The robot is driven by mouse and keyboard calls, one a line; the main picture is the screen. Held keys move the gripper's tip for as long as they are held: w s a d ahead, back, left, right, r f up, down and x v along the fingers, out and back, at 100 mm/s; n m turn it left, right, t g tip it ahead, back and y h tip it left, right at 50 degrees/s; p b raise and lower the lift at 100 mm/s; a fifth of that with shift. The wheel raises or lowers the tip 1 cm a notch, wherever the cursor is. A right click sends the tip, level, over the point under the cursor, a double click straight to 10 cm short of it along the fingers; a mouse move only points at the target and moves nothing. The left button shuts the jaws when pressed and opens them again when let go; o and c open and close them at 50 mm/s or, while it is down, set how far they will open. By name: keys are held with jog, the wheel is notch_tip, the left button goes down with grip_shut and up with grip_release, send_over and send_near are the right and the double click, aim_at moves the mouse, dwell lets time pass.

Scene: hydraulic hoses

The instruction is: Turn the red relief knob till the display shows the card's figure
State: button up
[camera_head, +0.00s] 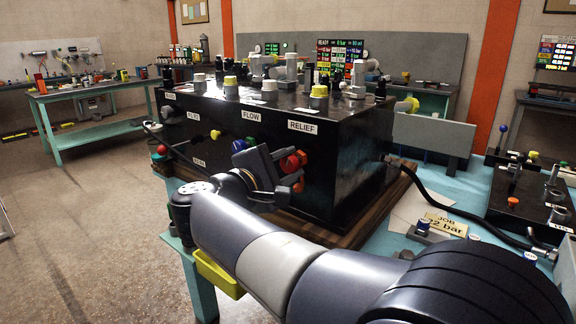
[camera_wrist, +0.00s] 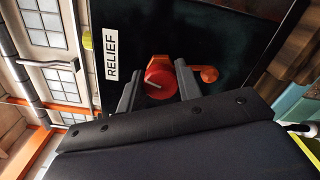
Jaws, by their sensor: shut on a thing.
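The red relief knob (camera_wrist: 160,82) is on the black panel beside the white RELIEF label (camera_wrist: 111,59). In the head view the red knob (camera_head: 290,163) shows just past my gripper (camera_head: 272,168). In the wrist view my gripper (camera_wrist: 157,88) has one finger on each side of the knob and is shut on it. A pale line marks the knob's face. The display (camera_head: 338,54) behind the unit has coloured lines too small to read surely. The card (camera_head: 446,224) reads JOB and a figure ending in "2 bar"; its first digit is unclear.
An orange-red part (camera_wrist: 208,74) sits close to the right finger. The black hydraulic unit (camera_head: 345,150) carries several fittings on top. A black hose (camera_head: 440,202) runs to the right bench. A yellow bin (camera_head: 218,275) hangs below my arm. The floor at left is clear.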

jog(key=o, duration=1)
jog(key=shift+c, duration=0.2)
jog(key=v, duration=1)
jog(key=shift+s+a, duration=0.25)
jog(key=shift+s, duration=0.05)
jog(key=x, duration=1.1)
jog(key=shift+s, duration=0.1)
